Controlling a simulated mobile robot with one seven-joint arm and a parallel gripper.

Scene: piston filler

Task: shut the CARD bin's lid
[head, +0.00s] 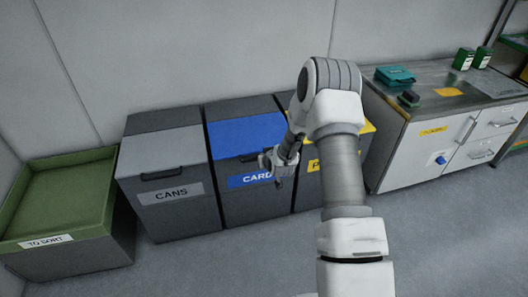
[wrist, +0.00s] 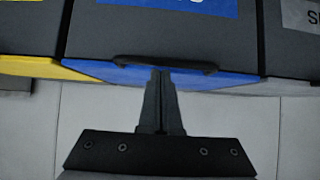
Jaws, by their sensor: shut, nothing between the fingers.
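The CARD bin (head: 232,197) is the middle of three dark bins in the head view, with a blue lid (head: 245,133) and a blue label. Its lid looks shut, lying in line with the CANS bin's lid beside it. My gripper (head: 279,183) is shut and empty, in front of the bin's right side, and hides part of the label. In the wrist view, which is upside down, the shut fingers (wrist: 162,72) overlap the dark handle (wrist: 165,65) at the blue lid's front edge (wrist: 110,73). I cannot tell whether they touch it.
The CANS bin (head: 165,208) with a grey lid stands left, and a yellow-lidded bin (head: 318,192) right, partly behind my arm. A green TO SORT container (head: 75,255) is far left. A white cabinet (head: 415,158) stands right. Floor in front of the bins is clear.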

